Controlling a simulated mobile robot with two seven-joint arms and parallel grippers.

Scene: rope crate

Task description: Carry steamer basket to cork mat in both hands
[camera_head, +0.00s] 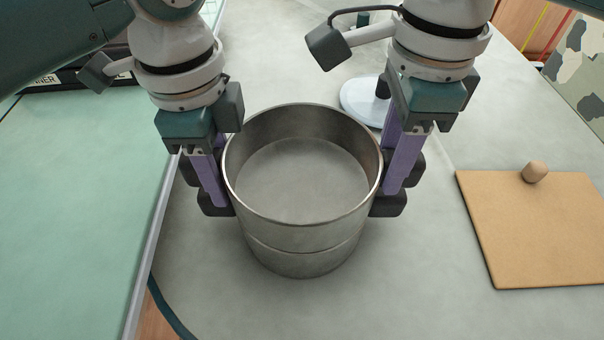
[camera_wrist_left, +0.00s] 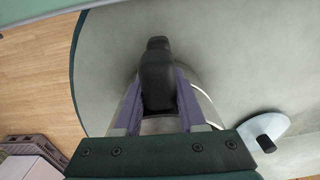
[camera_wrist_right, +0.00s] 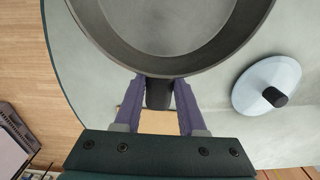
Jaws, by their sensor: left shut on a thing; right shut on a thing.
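The steamer basket (camera_head: 302,232) is a round grey metal pot, open at the top and empty, standing upright in the middle of the head view. Its rim also shows in the right wrist view (camera_wrist_right: 172,66). My left gripper (camera_head: 215,202) is shut on its left side, on a dark handle (camera_wrist_left: 157,75). My right gripper (camera_head: 388,203) is shut on the dark handle at its right side. I cannot tell whether the basket's base touches the table. The cork mat (camera_head: 540,245) lies flat on the table to the right, apart from the basket.
A small brown knob-like piece (camera_head: 535,172) is on the mat's far edge. A pale blue disc with a dark knob (camera_head: 360,100) lies behind the basket, near my right arm. A green surface (camera_head: 75,215) borders the left. Grey table (camera_head: 425,255) between basket and mat is clear.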

